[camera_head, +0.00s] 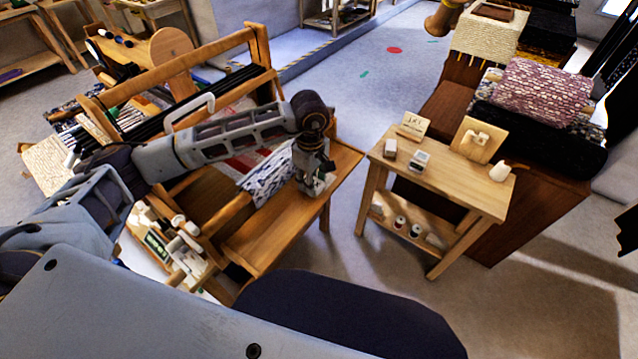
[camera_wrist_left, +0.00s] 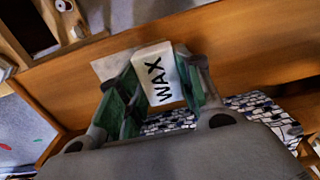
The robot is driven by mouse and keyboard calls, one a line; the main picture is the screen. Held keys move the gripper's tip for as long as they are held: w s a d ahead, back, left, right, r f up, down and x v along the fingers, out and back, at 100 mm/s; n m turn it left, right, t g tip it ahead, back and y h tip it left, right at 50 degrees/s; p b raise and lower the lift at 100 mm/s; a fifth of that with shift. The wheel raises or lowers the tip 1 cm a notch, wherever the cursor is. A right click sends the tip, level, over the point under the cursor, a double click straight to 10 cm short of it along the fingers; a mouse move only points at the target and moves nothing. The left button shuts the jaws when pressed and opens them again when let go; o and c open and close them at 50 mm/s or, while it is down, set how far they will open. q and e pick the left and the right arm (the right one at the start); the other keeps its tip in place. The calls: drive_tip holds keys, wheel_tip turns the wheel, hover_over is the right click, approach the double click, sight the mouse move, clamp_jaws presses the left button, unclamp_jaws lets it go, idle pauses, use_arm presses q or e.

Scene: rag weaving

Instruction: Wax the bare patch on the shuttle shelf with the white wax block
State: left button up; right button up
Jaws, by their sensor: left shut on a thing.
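My left gripper (camera_head: 316,182) is over the right part of the wooden shuttle shelf (camera_head: 262,232) on the loom's front. In the left wrist view, the gripper (camera_wrist_left: 160,88) is shut on the white wax block (camera_wrist_left: 158,76), marked WAX, between green-padded fingers. A pale patch (camera_wrist_left: 108,66) shows on the shelf (camera_wrist_left: 235,42) just left of the block, partly hidden by the gripper. I cannot tell whether the block touches the shelf. My right gripper is out of view.
Patterned woven cloth (camera_head: 268,176) lies beside the shelf on the loom (camera_head: 180,75). A small wooden side table (camera_head: 455,185) with small items stands to the right, with a floor gap between. White spools (camera_head: 185,245) lie at lower left.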

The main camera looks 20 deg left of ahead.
use_arm(q)
drive_tip(key=shift+w+d+f+b, duration=0.15)
drive_tip(key=shift+w+b, duration=0.15)
drive_tip(key=shift+w, duration=0.25)
drive_tip(key=shift+w+d+r+b, duration=0.1)
drive_tip(key=shift+w+b, duration=0.15)
drive_tip(key=shift+w, duration=0.3)
drive_tip(key=shift+w+d, duration=0.3)
drive_tip(key=shift+w, duration=0.2)
drive_tip(key=shift+w+b, duration=0.15)
drive_tip(key=shift+b, duration=0.15)
drive_tip(key=shift+w+d+b, duration=0.25)
drive_tip(key=shift+w+b, duration=0.15)
drive_tip(key=shift+w, duration=0.35)
drive_tip(key=shift+w+d+b, duration=0.25)
drive_tip(key=shift+w+b, duration=0.1)
drive_tip(key=shift+w, duration=0.85)
drive_tip(key=shift+d, duration=0.1)
drive_tip(key=shift+f, duration=0.1)
drive_tip(key=shift+s+a, duration=0.25)
drive_tip(key=shift+s, duration=0.45)
drive_tip(key=shift+s+a, duration=0.25)
drive_tip(key=shift+s, duration=0.5)
drive_tip(key=shift+s+a, duration=0.25)
drive_tip(key=shift+s, duration=0.45)
